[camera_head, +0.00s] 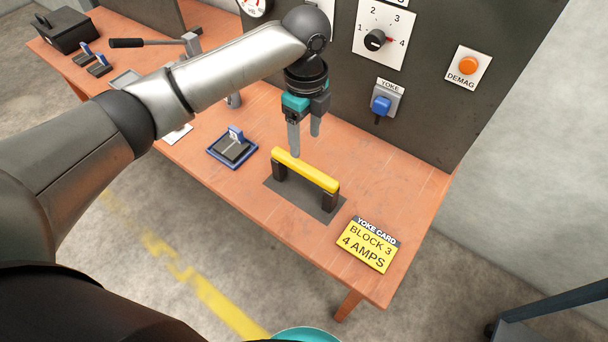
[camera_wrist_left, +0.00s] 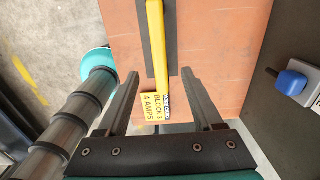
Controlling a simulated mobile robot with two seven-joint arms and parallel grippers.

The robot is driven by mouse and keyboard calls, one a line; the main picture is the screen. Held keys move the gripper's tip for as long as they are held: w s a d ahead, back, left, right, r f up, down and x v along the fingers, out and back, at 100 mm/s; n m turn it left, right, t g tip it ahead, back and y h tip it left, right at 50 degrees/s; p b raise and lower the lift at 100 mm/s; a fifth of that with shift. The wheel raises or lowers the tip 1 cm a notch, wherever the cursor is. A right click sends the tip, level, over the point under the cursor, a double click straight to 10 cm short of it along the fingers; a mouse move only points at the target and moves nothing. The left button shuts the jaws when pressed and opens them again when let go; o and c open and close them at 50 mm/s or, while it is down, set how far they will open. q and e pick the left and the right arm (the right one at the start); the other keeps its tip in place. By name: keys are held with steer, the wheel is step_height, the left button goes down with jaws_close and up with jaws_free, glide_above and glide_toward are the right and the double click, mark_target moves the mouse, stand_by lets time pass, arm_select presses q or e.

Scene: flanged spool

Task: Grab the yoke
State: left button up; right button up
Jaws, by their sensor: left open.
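The yoke is a yellow bar (camera_head: 308,171) on two dark legs, standing on a dark plate (camera_head: 282,197) on the wooden table. My left gripper (camera_head: 305,146) is open and empty, pointing down above and slightly behind the yoke in the head view. In the left wrist view the yellow bar (camera_wrist_left: 157,45) runs lengthwise between the two open fingers (camera_wrist_left: 160,76), apart from both as far as I can tell. A yellow yoke card (camera_head: 369,244) reading "BLOCK 3, 4 AMPS" lies right of the yoke. My right gripper is not in view.
A dark upright panel behind carries a dial (camera_head: 375,39), an orange DEMAG button (camera_head: 468,65) and a blue YOKE switch (camera_head: 381,104). A blue-edged block (camera_head: 232,150) sits left of the yoke. A lever with a black handle (camera_head: 127,43) and a black box (camera_head: 65,31) are farther left.

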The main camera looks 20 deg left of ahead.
mark_target(304, 175)
arm_select(q)
step_height(304, 175, down, 8)
steer(key=shift+f+b, duration=0.15)
steer(key=shift+b, duration=0.75)
step_height(304, 175, down, 5)
steer(key=shift+a+f+b, duration=0.15)
steer(key=shift+b, duration=0.65)
jaws_close()
steer(key=shift+w+r, duration=0.1)
steer(key=shift+r, duration=0.15)
